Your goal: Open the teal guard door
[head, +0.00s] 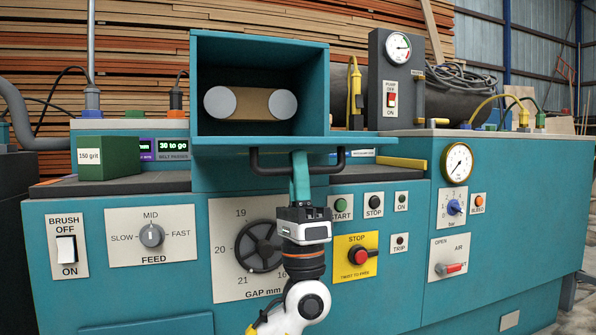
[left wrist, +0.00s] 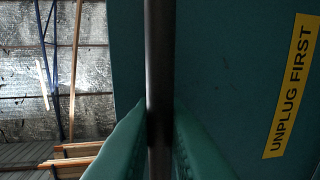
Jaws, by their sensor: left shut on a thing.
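The teal guard door (head: 350,139) juts out toward me, nearly level, below the open front of a teal housing (head: 258,44). Inside the housing a brown roller with pale ends (head: 254,104) is in plain view. The door's dark bar handle (head: 268,168) hangs along its near edge. My left gripper (head: 300,162) is shut on the middle of this handle, coming up from below. In the left wrist view the handle (left wrist: 159,50) runs between the green fingers (left wrist: 159,135), with the teal door face (left wrist: 220,70) behind it.
Below is the machine's front panel with a feed knob (head: 151,235), a gap handwheel (head: 260,247) and a red stop button (head: 357,256), close to my arm. A green grit box (head: 108,158) stands at left. A yellow "UNPLUG FIRST" label (left wrist: 292,85) shows in the wrist view.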

